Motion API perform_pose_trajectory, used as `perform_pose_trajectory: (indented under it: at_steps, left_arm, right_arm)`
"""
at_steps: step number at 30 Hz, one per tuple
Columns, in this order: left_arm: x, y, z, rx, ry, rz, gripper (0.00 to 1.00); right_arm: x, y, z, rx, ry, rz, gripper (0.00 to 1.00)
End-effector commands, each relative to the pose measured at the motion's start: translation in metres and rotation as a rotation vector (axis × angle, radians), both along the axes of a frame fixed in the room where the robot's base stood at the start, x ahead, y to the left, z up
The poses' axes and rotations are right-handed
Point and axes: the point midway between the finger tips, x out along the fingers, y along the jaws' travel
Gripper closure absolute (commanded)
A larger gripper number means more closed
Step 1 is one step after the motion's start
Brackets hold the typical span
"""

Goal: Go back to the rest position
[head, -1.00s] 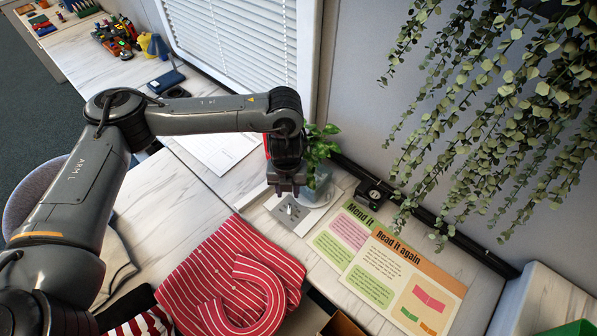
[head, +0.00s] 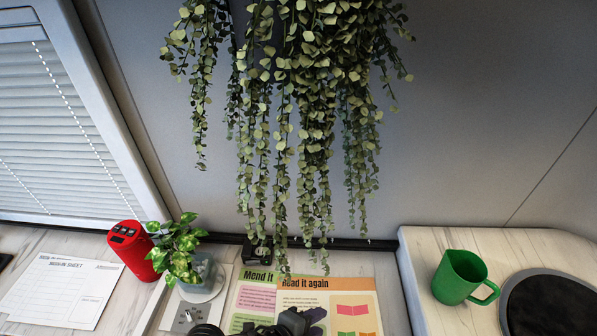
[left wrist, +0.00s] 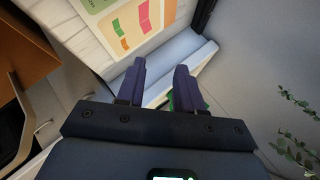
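A bit of green shows behind the right finger. My right gripper is in neither view.
A red cylinder (head: 140,254) and a potted plant (head: 180,255) stand left on the counter. A green jug (head: 459,277) stands right beside a dark round plate (head: 552,306). Trailing leaves (head: 300,110) hang above. Posters (head: 345,300) lie at centre.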

Motion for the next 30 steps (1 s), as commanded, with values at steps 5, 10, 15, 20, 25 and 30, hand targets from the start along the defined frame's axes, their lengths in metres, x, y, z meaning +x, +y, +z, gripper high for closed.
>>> perform_pose_trajectory:
  at_steps: [5,10,15,20,25,30]
  left_arm:
    - [-0.004,0.022,0.020,-0.196,0.142,0.367,0.64]
    - [-0.015,0.082,0.012,-0.302,0.322,0.746,0.64]
    - [-0.046,0.146,-0.012,-0.339,0.501,1.078,0.64]
    - [-0.092,0.203,-0.035,-0.336,0.664,1.367,0.64]
    - [-0.132,0.239,-0.050,-0.318,0.773,1.564,0.64]
    - [-0.142,0.247,-0.052,-0.314,0.799,1.609,0.64]
  right_arm:
    - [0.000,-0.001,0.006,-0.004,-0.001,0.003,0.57]
    - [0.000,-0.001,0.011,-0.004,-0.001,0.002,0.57]
    - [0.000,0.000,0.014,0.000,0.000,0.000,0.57]
    - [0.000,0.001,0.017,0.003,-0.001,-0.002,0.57]
    - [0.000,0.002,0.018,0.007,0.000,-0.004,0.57]
    - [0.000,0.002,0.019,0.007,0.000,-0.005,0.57]
